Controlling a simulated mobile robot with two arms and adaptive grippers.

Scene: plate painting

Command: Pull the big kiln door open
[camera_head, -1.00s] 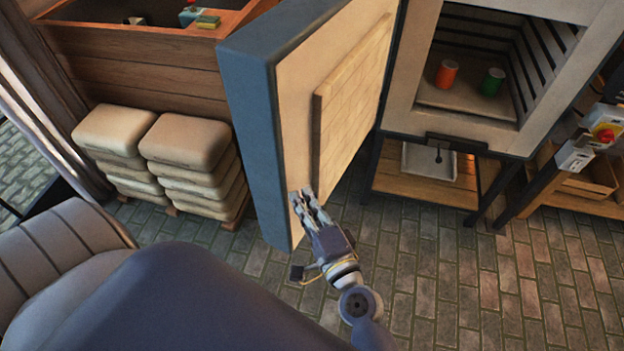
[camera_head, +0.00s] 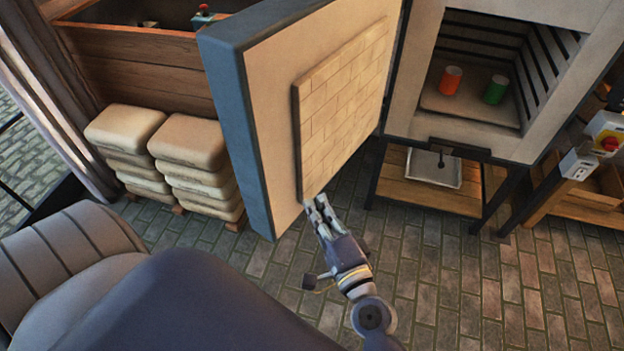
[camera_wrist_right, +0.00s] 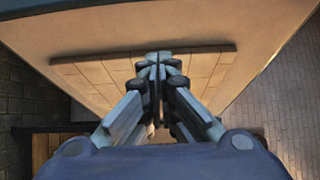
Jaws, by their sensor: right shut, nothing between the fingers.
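The big kiln door (camera_head: 285,130) stands swung wide open, its cream inner face with a brick panel (camera_head: 343,110) turned toward the kiln. The kiln (camera_head: 415,100) shows its open chamber with an orange cup (camera_head: 451,80) and a green cup (camera_head: 495,90) inside. My right gripper (camera_head: 316,203) is shut and empty at the lower edge of the door's inner face. In the right wrist view the closed fingertips (camera_wrist_right: 158,60) lie against or very near the brick panel (camera_wrist_right: 110,72); exact contact is unclear. My left gripper is not in view.
Stacked pale sacks (camera_head: 190,145) stand left of the door, below a wooden bin (camera_head: 140,65). A stand with a white tray (camera_head: 433,168) is under the kiln. A control box (camera_head: 607,135) is at right. The brick floor in front is clear.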

